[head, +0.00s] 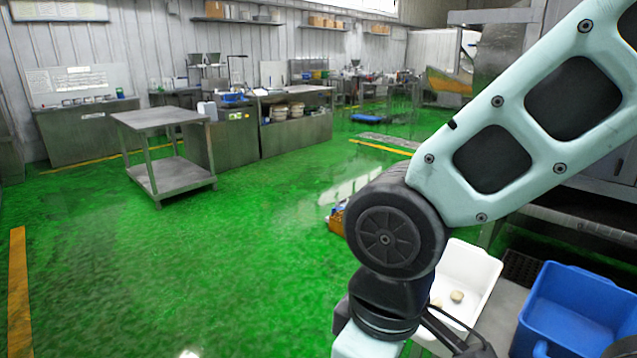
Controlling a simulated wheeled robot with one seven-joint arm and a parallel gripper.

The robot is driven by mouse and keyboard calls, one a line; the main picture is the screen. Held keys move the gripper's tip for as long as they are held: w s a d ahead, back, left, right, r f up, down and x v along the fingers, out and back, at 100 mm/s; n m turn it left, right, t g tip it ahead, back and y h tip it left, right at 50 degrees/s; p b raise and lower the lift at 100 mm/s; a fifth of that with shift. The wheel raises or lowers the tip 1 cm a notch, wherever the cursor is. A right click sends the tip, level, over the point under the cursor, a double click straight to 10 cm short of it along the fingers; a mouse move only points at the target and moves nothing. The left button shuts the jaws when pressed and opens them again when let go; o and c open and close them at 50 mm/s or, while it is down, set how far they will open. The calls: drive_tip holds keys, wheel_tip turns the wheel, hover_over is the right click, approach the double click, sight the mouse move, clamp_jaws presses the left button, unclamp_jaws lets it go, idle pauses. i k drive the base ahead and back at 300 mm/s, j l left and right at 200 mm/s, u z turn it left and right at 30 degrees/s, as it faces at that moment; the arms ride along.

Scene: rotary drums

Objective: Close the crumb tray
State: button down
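I cannot pick out the crumb tray for sure in this view. A metal machine (590,187) stands at the right edge, with a dark gap (580,222) low on its front. My arm crosses in front of much of it and hides part of it. The arm bends at a dark round joint and runs down past the bottom edge. My gripper is not visible.
A white bin (480,262) holding a few pale round pieces and a blue bin (575,300) stand at the lower right. A metal table (160,117) stands at the left, with workbenches (295,135) behind. The green floor (200,270) is clear at the left and centre.

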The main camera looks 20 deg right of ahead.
sight(608, 219)
drive_tip(key=i+j+u, duration=0.25)
drive_tip(key=i+j, duration=0.2)
drive_tip(key=i+j+u, duration=0.25)
drive_tip(key=i+j, duration=0.2)
drive_tip(key=i+j+u, duration=0.3)
drive_tip(key=i, duration=0.25)
drive_tip(key=i+z, duration=0.7)
drive_tip(key=i, duration=0.15)
drive_tip(key=i+j+z, duration=0.2)
drive_tip(key=i+z, duration=0.2)
drive_tip(key=i+l+z, duration=0.25)
drive_tip(key=i+z, duration=0.55)
drive_tip(key=i, duration=0.15)
drive_tip(key=i+z, duration=0.45)
drive_tip(key=i+j+z, duration=0.25)
drive_tip(key=i+z, duration=0.15)
drive_tip(key=i+l+z, duration=0.25)
drive_tip(key=i+z, duration=0.65)
drive_tip(key=i+j+z, duration=0.1)
drive_tip(key=i+z, duration=0.35)
drive_tip(key=i, duration=0.15)
drive_tip(key=i+j+z, duration=0.3)
drive_tip(key=i+z, duration=0.15)
drive_tip(key=i+j+z, duration=0.2)
drive_tip(key=i, duration=0.2)
drive_tip(key=l, duration=0.1)
